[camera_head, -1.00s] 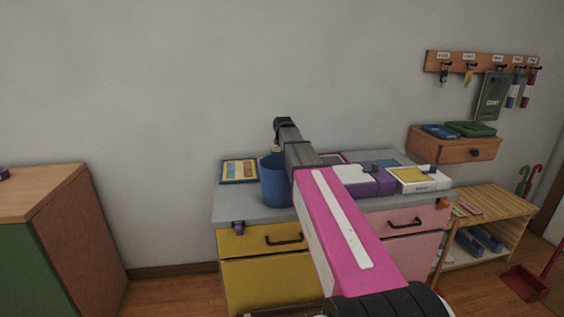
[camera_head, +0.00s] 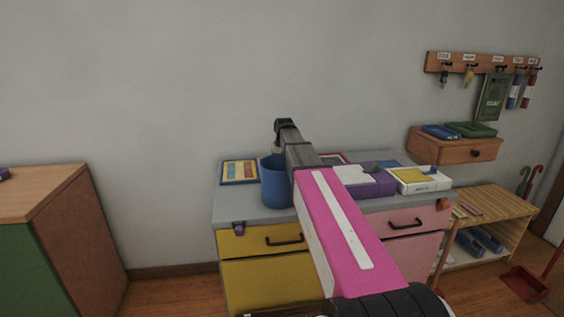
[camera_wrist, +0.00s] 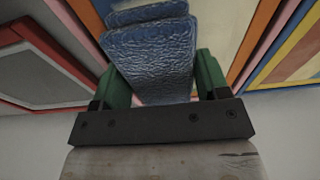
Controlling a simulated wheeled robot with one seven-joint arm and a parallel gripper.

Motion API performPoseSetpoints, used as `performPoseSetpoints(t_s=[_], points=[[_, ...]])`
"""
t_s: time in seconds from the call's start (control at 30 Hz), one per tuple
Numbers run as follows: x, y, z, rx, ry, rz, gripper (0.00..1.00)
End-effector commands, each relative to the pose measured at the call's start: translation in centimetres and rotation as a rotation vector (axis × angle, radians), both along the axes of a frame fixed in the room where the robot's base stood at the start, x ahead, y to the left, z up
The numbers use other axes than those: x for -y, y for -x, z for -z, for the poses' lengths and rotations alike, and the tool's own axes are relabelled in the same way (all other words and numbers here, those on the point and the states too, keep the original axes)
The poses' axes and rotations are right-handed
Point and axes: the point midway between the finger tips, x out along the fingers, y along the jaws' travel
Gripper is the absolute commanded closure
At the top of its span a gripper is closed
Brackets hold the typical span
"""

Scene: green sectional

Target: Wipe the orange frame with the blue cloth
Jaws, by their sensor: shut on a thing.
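The blue cloth (camera_wrist: 150,55) is a crinkled, folded pad in the wrist view. My gripper (camera_wrist: 155,85) has its green fingers on both sides of the cloth and is shut on it. In the head view the dark end of my arm (camera_head: 285,128) reaches over the dresser toward the wall; the cloth and orange frame cannot be made out there.
In the wrist view a red frame (camera_wrist: 40,50) lies left and a blue-and-yellow frame (camera_wrist: 290,60) right. In the head view a blue bin (camera_head: 276,188), a framed picture (camera_head: 240,172) and a purple box (camera_head: 372,186) stand on the grey dresser top (camera_head: 240,208). A cabinet (camera_head: 85,225) stands left.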

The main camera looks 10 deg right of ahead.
Motion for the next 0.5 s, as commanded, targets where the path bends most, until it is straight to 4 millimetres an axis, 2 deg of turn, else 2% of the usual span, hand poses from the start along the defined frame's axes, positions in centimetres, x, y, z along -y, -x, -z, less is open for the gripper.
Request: performPoseSetpoints(t_s=[0.23,0.5], points=[[0.0,1.5,0.1,-0.001,0.000,0.000,0.52],[0.0,0.4,0.1,-0.001,0.000,0.000,0.52]])
